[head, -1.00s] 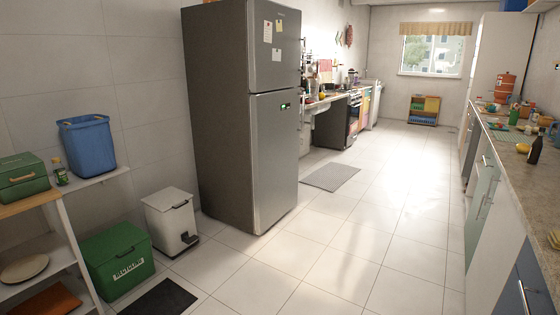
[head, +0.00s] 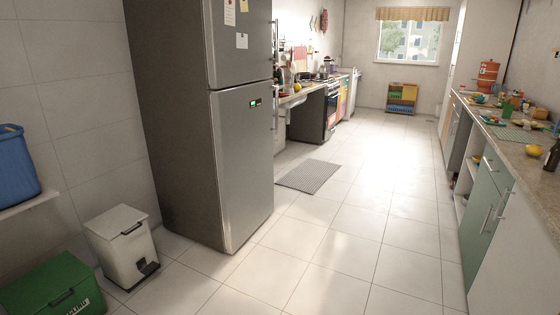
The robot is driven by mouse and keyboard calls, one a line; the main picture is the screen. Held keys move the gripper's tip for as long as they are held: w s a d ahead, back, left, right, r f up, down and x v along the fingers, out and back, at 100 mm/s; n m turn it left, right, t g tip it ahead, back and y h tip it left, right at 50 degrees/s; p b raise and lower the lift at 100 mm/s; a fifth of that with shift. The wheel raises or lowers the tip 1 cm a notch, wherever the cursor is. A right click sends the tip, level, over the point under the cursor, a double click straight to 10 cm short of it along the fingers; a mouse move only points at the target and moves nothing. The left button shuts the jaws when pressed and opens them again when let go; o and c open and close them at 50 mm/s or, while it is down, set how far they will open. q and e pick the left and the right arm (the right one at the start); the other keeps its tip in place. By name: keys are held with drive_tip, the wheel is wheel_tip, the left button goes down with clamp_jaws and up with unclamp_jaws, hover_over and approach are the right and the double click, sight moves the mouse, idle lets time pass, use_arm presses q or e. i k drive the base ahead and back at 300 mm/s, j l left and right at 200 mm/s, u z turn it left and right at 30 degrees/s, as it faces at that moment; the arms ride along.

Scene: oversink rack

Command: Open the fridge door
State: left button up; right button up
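The fridge (head: 200,150) is tall and dark grey and stands left of centre in the head view. Its lower door (head: 245,165) and upper door (head: 240,45) both look shut. A small display with a green light (head: 254,104) sits near the top of the lower door. Dark handles (head: 275,112) run along the right edge of the doors. Paper notes are stuck on the upper door. Neither of my grippers shows in the head view.
A white pedal bin (head: 124,245) and a green box (head: 55,288) stand left of the fridge. A grey mat (head: 309,176) lies beyond it. A counter with cupboards (head: 485,200) runs along the right. The tiled floor (head: 345,240) between is clear.

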sight(243, 114)
drive_tip(key=i+u, duration=0.1)
drive_tip(key=i, duration=3.05)
